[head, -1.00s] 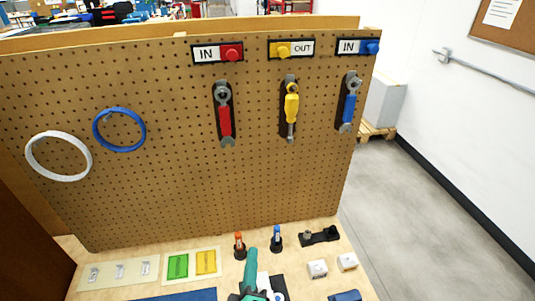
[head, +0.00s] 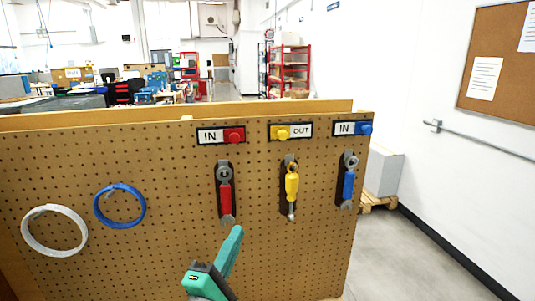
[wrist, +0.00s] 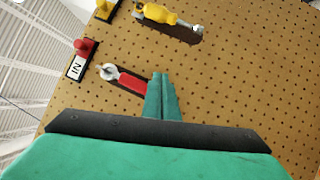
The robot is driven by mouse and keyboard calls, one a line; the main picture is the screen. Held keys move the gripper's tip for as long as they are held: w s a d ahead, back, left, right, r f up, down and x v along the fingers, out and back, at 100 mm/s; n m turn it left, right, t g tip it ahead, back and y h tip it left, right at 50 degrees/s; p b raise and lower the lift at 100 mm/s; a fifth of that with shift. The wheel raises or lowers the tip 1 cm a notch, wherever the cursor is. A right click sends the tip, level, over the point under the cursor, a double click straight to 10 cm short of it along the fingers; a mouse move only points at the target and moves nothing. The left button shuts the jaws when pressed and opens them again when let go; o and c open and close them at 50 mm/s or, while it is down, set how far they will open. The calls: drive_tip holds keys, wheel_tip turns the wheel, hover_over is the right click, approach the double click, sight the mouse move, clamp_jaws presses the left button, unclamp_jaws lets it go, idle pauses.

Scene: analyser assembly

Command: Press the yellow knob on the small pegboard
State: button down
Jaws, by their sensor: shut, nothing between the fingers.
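The pegboard (head: 150,165) stands upright across the head view. The yellow knob (head: 283,132) sits on the left end of the "OUT" plate (head: 302,130) near the board's top edge. In the wrist view the yellow knob (wrist: 104,5) shows at the top edge, partly cut off. My gripper (head: 236,232) is shut and empty, below and left of the yellow knob, in front of the board. In the wrist view my closed green fingers (wrist: 161,78) appear beside the red tool's handle; I cannot tell whether they touch the board.
A red knob (head: 234,135) and a blue knob (head: 365,128) flank the yellow one on "IN" plates. Red (head: 225,198), yellow (head: 291,184) and blue (head: 348,186) tools hang below. White (head: 54,230) and blue (head: 120,206) rings hang at left.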

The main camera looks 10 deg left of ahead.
wheel_tip(320, 180, up, 14)
drive_tip(key=s+h, duration=0.2)
drive_tip(key=h, duration=0.2)
drive_tip(key=shift+m, duration=0.3)
drive_tip(key=shift+r, duration=0.1)
approach(282, 134)
drive_tip(key=w+a, duration=0.3)
drive_tip(key=w, duration=0.2)
drive_tip(key=d, duration=0.2)
drive_tip(key=w+d, duration=0.1)
drive_tip(key=shift+d+r, duration=0.25)
drive_tip(key=shift+r, duration=0.1)
drive_tip(key=shift+w+a, duration=0.1)
drive_tip(key=shift+w, duration=0.05)
